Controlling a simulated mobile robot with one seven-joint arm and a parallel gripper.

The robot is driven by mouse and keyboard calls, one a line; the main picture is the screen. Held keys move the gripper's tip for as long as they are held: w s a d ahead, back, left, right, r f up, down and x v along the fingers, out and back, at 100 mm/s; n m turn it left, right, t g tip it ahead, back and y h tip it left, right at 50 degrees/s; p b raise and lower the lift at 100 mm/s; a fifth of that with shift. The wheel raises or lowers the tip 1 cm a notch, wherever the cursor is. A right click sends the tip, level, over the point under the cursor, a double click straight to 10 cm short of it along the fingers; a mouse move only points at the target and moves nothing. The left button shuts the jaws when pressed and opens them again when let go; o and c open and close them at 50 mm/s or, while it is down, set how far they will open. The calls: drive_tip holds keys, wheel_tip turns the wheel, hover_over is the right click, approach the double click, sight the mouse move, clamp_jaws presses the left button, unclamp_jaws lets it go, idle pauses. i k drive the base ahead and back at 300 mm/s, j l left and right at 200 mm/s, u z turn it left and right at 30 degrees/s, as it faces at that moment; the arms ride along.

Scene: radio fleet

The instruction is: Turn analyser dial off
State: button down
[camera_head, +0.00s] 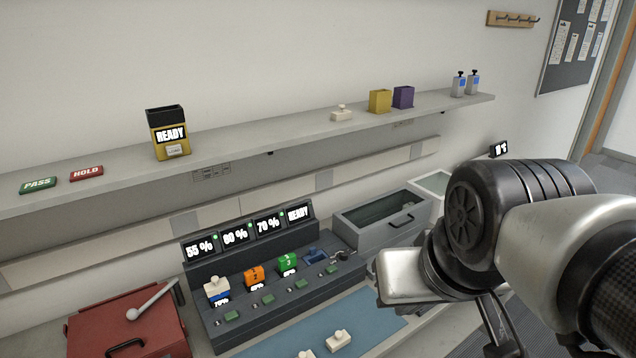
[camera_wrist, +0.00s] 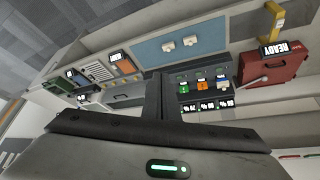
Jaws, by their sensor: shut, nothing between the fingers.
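I cannot make out the analyser dial for certain in either view. A small dark display (camera_head: 498,148) shows above my arm at the right in the head view; what lies below it is hidden by the arm. In the wrist view, a group of devices (camera_wrist: 90,72) with small screens and an orange part (camera_wrist: 122,62) sits at the upper left, too small to tell a dial. My gripper (camera_wrist: 156,78) is shut and empty, its fingers reaching up the middle of the wrist view, apart from those devices. In the head view the arm hides most of the gripper.
A charger bank (camera_head: 270,318) with several displays holds coloured packs. Right of it is a grey bin (camera_head: 385,235); a red case (camera_head: 120,325) is at left. A blue mat (camera_head: 330,335) lies in front. The shelf (camera_head: 240,145) above carries a yellow READY pack (camera_head: 170,143).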

sight(344, 253)
drive_tip(key=i+l+u, duration=0.4)
drive_tip(key=l, duration=0.25)
drive_tip(key=l+u, duration=0.2)
drive_tip(key=l, duration=0.15)
drive_tip(key=i+l+u, duration=0.2)
drive_tip(key=l, duration=0.2)
drive_tip(key=l+u, duration=0.2)
drive_tip(key=l, duration=0.15)
